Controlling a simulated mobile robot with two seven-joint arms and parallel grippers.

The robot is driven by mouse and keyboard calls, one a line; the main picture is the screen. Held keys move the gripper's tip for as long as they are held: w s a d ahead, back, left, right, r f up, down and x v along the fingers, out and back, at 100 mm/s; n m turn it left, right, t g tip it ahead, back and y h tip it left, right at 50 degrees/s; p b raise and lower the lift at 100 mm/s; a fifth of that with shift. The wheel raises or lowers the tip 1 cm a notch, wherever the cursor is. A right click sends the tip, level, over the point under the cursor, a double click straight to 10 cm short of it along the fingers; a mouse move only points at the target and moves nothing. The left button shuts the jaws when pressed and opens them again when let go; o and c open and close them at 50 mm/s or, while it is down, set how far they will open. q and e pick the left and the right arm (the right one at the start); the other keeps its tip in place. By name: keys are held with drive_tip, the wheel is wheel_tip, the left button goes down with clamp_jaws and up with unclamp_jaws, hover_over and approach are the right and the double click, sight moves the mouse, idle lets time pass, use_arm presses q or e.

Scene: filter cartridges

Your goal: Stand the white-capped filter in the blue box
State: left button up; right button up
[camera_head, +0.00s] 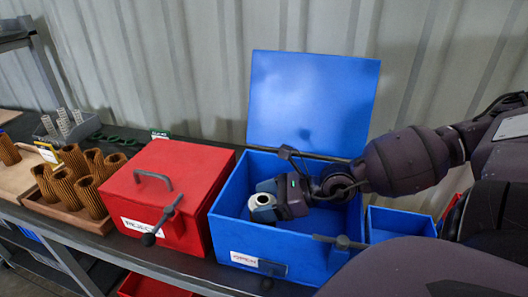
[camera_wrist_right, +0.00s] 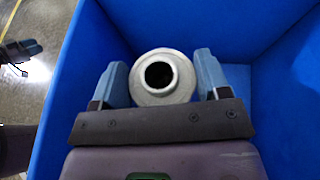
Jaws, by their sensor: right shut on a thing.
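The white-capped filter (camera_head: 262,201) is in my right gripper (camera_head: 267,199), which is shut on it inside the mouth of the blue box (camera_head: 232,221). The right wrist view shows the pale round cap (camera_wrist_right: 183,82) with a dark central hole, end-on between the two blue-grey fingers (camera_wrist_right: 161,82). The filter's body below the cap is hidden, so I cannot tell whether it touches the box floor. The blue box's lid (camera_head: 312,100) stands open at the back.
A closed red box (camera_head: 168,185) with a handle stands left of the blue box. A smaller blue bin (camera_head: 400,222) is at the right. The wall is close behind.

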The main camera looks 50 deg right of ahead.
drive_tip(key=o, duration=1.2)
use_arm(q)
drive_tip(key=shift+w+r, duration=0.1)
drive_tip(key=shift+d, duration=0.1)
use_arm(e)
drive_tip(key=shift+r, duration=0.15)
drive_tip(key=shift+p+v, duration=0.3)
drive_tip(key=shift+v, duration=1.2)
use_arm(q)
drive_tip(key=r+p, duration=0.1)
drive_tip(key=s+r+p, duration=0.1)
drive_tip(key=p, duration=0.1)
drive_tip(key=r+p, duration=0.1)
drive_tip(key=shift+s+a+p, duration=0.25)
drive_tip(key=shift+a+p, duration=0.15)
use_arm(e)
drive_tip(key=v, duration=0.9)
use_arm(q)
drive_tip(key=shift+w+r, duration=0.15)
drive_tip(key=shift+w, duration=0.05)
